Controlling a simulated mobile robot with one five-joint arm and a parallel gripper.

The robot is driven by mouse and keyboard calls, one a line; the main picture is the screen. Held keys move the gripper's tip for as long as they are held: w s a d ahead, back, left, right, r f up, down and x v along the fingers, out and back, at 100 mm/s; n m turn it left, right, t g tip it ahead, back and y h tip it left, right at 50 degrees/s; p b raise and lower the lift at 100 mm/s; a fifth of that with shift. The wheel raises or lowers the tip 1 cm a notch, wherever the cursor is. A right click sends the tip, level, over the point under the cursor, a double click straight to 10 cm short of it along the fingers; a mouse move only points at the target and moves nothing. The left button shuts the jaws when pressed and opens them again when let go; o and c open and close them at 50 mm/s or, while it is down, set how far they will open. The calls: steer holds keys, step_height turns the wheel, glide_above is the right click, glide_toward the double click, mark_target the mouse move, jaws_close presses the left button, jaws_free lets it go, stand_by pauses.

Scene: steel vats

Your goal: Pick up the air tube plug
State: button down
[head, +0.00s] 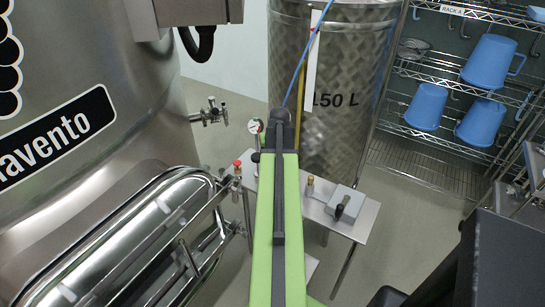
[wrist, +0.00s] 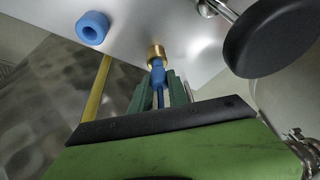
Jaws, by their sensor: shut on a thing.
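The air tube plug (wrist: 158,74) is a small blue piece, seen in the wrist view, with a brass fitting (wrist: 155,53) directly beyond its tip. My gripper (wrist: 158,88) has its green fingers shut on the plug, one on each side. The plug's tip meets or overlaps the brass fitting; I cannot tell if it is inside it. In the head view my green arm hides the gripper and plug. A thin blue tube (head: 308,50) runs from the top down to the arm's far end.
A blue ring (wrist: 92,28) and a black round part (wrist: 270,38) are near the gripper. A steel 150 L vat (head: 345,65) stands behind the arm. A small steel table (head: 355,218) carries a grey box (head: 345,202). A large vat (head: 90,75) is left; a rack (head: 440,75) is right.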

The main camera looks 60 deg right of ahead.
steer(key=shift+r, duration=0.1)
step_height(320, 180, up, 14)
steer(key=p, duration=1.4)
steer(key=shift+r+m+g+h+p, duration=0.25)
steer(key=shift+r+m+g+p, duration=0.25)
steer(key=shift+m, duration=1.05)
steer(key=shift+r+m+g+h+p, duration=0.2)
steer(key=shift+r+m+g+p, duration=0.3)
steer(key=shift+m, duration=1)
steer(key=shift+r+m+g+h+p, duration=0.25)
steer(key=shift+r+m+g+p, duration=0.2)
steer(key=shift+m, duration=1.1)
steer(key=shift+w+a+f+b, duration=0.35)
steer(key=shift+w+a+f, duration=0.1)
steer(key=shift+w+a, duration=0.15)
